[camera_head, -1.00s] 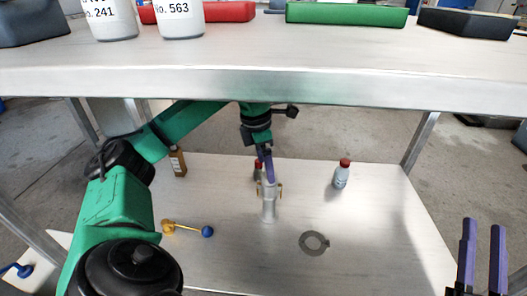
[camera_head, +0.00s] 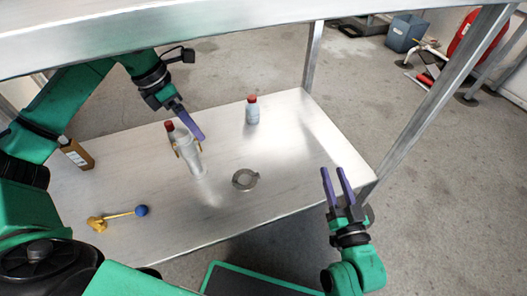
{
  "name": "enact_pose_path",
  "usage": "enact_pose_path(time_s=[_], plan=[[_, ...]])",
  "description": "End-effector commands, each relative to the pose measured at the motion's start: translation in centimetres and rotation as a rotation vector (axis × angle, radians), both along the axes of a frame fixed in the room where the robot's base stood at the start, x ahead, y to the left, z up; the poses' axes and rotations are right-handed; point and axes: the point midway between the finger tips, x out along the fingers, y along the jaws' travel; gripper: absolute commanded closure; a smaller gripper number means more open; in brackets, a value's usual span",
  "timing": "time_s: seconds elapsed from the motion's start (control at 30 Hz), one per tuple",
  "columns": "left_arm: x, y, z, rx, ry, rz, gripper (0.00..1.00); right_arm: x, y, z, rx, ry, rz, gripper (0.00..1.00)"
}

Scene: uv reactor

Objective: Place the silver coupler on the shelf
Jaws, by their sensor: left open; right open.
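The silver coupler (camera_head: 188,158), a silver cylinder with brass-coloured side levers, stands upright on the metal lower shelf (camera_head: 290,135). My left gripper (camera_head: 199,136), with purple fingers, is open just above and right of the coupler's top; I cannot tell whether it touches. Its fingers overlap, so the gap between them is hidden. My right gripper (camera_head: 332,170) is open and empty near the shelf's right front edge, apart from everything.
A red-capped bottle (camera_head: 252,112) stands farther back; another red cap (camera_head: 169,126) shows behind the coupler. A grey ring (camera_head: 245,180), a brass valve with blue knob (camera_head: 118,217) and a brown bottle (camera_head: 76,153) are on the shelf. The upper tabletop (camera_head: 150,35) and legs bound the space.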

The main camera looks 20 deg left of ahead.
Motion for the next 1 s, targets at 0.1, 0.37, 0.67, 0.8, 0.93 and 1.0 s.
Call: enact_pose_path(time_s=[0.1,0.37,0.67,0.8,0.93,1.0], plan=[[-1.6,-12.4,-2.7,-0.428,0.065,-0.115,0.09,0.0,0.0,0.0,0.001,-0.002,0.0,0.56],[-0.2,-24.9,4.7,-2.009,0.853,0.758,0.09,0.0,0.0,0.2,0.001,-0.004,0.0,0.56],[0.9,-22.2,-9.7,1.954,-1.504,-1.618,0.09,0.1,0.0,0.2,0.001,-0.004,0.0,0.56],[0.9,-22.2,-9.7,1.951,-1.505,-1.622,0.09,0.1,0.0,0.1,-0.001,-0.004,0.0,0.56],[0.9,-22.2,-9.7,1.954,-1.505,-1.623,0.09,0.1,0.0,0.1,-0.001,-0.004,0.0,0.56],[0.9,-22.2,-9.7,1.956,-1.505,-1.623,0.09,0.1,0.0,0.1,-0.001,-0.003,-0.001,0.56]])
